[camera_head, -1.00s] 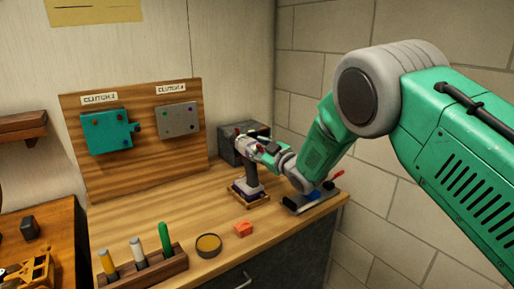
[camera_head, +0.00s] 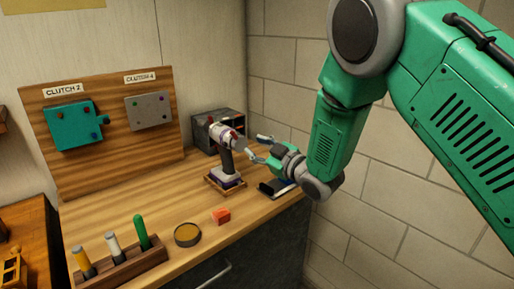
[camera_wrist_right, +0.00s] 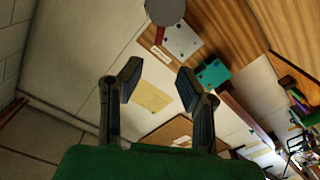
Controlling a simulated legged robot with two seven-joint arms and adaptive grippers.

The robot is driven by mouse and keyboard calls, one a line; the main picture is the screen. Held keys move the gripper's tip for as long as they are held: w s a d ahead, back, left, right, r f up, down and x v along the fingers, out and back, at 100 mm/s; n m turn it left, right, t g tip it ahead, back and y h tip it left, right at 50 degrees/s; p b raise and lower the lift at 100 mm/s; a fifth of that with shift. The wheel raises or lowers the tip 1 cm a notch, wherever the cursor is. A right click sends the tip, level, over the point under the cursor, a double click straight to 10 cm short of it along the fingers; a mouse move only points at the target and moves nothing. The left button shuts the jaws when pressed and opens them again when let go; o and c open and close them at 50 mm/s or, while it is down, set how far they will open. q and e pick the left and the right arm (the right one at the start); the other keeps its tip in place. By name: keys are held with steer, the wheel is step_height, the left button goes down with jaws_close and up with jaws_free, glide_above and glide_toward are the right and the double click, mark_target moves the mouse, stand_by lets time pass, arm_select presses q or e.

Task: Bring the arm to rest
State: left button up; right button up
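My right arm comes in from the right in the head view. Its green and grey gripper (camera_head: 257,148) is open, just right of a drill (camera_head: 226,158) that stands upright in a small wooden stand. The gap between the fingers and the drill looks small. In the right wrist view both dark fingers (camera_wrist_right: 158,84) are spread apart with nothing between them. My left gripper does not show in the head view.
A wooden board (camera_head: 105,155) with a teal box (camera_head: 75,126) and a grey box (camera_head: 148,111) stands at the bench's back. A tool holder (camera_head: 128,264), round tin (camera_head: 187,235) and orange block (camera_head: 221,216) lie in front. A block wall (camera_head: 390,190) is right.

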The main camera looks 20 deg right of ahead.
steer(key=shift+s, duration=0.1)
stand_by(0.3)
steer(key=s+d+f+m+g+h+b, duration=0.1)
steer(key=s+f+m+g+h+b, duration=0.15)
steer(key=s+f, duration=0.55)
steer(key=s+d+f+m+g+h+b, duration=0.1)
steer(key=s+f+m+g, duration=0.3)
steer(key=f, duration=0.9)
steer(key=s+d+f+n+g+h+b, duration=0.1)
steer(key=s+f+g+b, duration=0.1)
steer(key=s+f, duration=0.65)
steer(key=s+f+m+g+h+b, duration=0.1)
steer(key=s+f+m+g+b, duration=0.1)
steer(key=s+f+g, duration=0.2)
steer(key=s+f+m+g+b, duration=0.2)
steer(key=s+f, duration=0.8)
steer(key=s, duration=1.1)
steer(key=shift+d+g+h+b, duration=0.3)
steer(key=shift+d+g+h, duration=0.1)
steer(key=shift+g, duration=0.55)
